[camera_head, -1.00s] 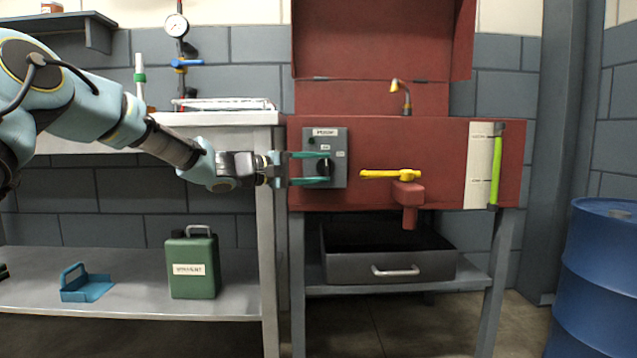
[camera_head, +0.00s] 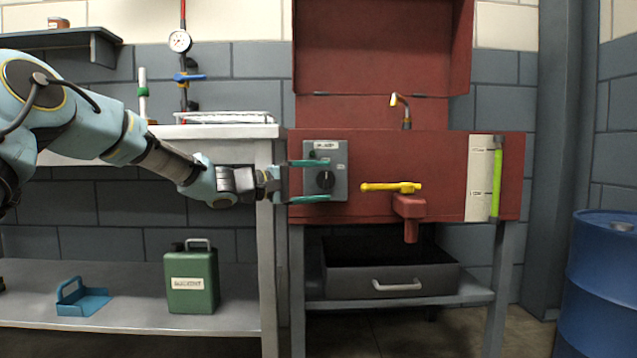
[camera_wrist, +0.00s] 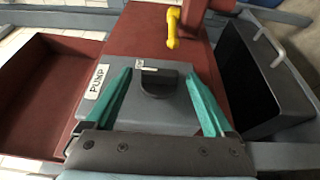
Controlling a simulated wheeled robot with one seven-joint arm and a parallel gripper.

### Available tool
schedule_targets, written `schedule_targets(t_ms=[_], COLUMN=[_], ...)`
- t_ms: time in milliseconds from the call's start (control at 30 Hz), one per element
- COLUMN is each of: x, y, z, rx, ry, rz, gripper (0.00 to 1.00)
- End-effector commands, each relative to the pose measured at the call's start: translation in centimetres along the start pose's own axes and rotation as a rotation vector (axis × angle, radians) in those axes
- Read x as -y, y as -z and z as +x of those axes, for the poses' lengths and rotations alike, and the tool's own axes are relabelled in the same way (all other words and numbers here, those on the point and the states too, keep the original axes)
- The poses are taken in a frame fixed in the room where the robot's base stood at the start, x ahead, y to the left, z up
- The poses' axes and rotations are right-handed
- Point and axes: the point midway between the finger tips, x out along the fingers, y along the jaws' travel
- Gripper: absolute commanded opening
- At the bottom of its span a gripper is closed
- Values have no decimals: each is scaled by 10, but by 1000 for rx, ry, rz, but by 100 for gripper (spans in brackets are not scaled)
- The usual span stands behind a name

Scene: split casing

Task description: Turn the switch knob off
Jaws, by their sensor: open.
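In the wrist view the knob (camera_wrist: 159,83) lies between the two green fingers, with a gap on each side. My gripper (camera_head: 310,181) is open, its upper and lower fingers reaching from the left over the box front. In the wrist view my gripper (camera_wrist: 158,92) spans the box (camera_wrist: 190,121), and the PUMP label (camera_wrist: 97,82) shows beside the left finger. The knob's small markings are too small to read.
A yellow-handled red tap (camera_head: 408,204) juts out right of the box. A grey drawer (camera_head: 390,280) sits below the cabinet. A workbench (camera_head: 215,131) stands left, with a green canister (camera_head: 191,283) on its lower shelf. A blue barrel (camera_head: 600,290) is at far right.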

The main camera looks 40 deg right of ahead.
Motion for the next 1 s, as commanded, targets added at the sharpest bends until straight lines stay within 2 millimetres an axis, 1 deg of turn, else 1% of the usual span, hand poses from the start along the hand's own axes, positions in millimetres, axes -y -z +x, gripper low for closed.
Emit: schedule_targets(t_ms=[167,267,367,600,700,833,1000], x=[-1,-2,-2,-3,-2,-1,0], y=[0,1,1,1,1,0,0], z=[-2,-10,-27,-75,-90,-103,-108], rx=[0,-1,-3,-3,-2,-1,0], ry=[0,0,1,1,1,0,0], rz=[0,0,0,0,-1,-1,-1], gripper=[88,88,88,88,88,88,88])
